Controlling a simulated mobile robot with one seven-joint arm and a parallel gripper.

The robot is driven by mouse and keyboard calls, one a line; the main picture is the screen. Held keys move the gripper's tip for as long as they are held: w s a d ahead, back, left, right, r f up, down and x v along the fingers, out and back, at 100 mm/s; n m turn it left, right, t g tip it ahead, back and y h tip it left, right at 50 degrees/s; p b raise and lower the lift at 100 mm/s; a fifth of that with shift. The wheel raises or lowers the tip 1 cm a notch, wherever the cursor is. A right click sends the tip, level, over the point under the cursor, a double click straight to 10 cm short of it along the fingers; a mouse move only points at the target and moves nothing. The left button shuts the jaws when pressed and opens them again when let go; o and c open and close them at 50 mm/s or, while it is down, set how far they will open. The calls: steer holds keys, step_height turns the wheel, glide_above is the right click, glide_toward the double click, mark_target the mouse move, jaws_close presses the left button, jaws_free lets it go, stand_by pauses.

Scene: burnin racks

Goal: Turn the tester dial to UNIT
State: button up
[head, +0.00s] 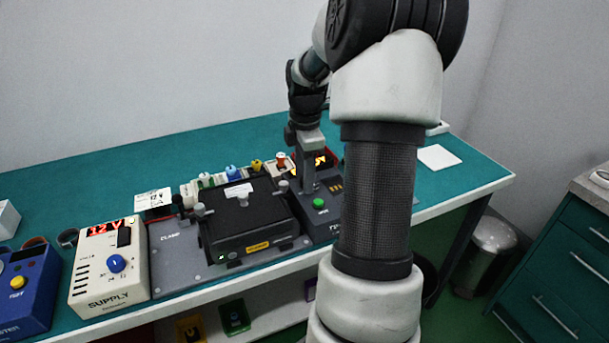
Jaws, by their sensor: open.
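The blue tester box (30,293) is at the lower left, cut off by the picture's left edge. Its front lettering ends in "STER". A yellow round button or knob (17,282) with small lettering beside it shows on its face. I cannot make out a dial or a UNIT mark on the part in view. My gripper (308,187) is far to the right of the tester, pointing down over a dark grey device with a green button. Its fingers are seen edge-on and look empty. My arm hides part of that device.
A cream supply box (97,285) with a blue knob (116,263) and red display stands right of the tester. A clamp plate (172,254) carries a black unit (240,222) beside it. Several coloured connectors line the back. The teal bench (110,168) is clear behind.

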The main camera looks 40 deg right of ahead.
jaws_close()
